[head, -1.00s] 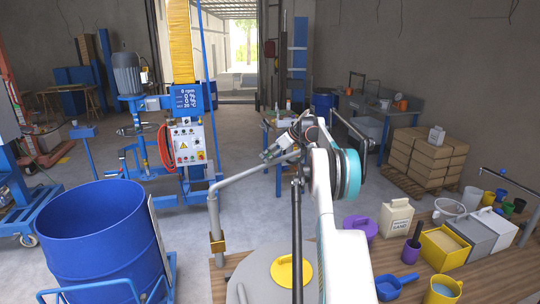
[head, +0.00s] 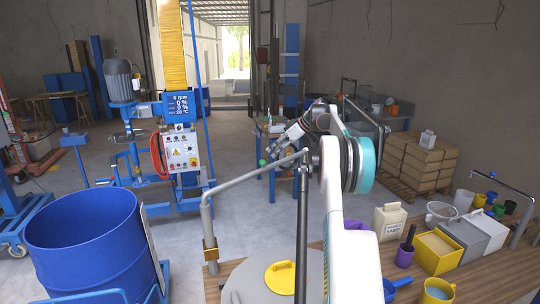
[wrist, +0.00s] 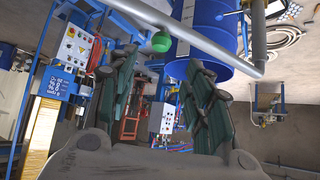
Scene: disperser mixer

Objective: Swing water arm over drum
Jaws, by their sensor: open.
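The water arm (head: 250,174) is a bent grey pipe on an upright post at the wooden bench's left end. It reaches right and away from the drum. A green knob (head: 262,163) is on it; the knob also shows in the wrist view (wrist: 162,41), with the pipe (wrist: 215,50) running past it. The open blue drum (head: 90,255) stands at the lower left, with no pipe over it. My gripper (head: 273,150) is open and empty, just above and behind the pipe in the head view. In the wrist view the knob lies just beyond my spread fingertips (wrist: 163,62).
The blue mixer (head: 180,140) with its control panel stands behind the drum. A round grey lid with a yellow plate (head: 281,278) is below the pipe. The bench on the right holds a yellow bin (head: 436,252), jugs and cups. Floor between drum and bench is clear.

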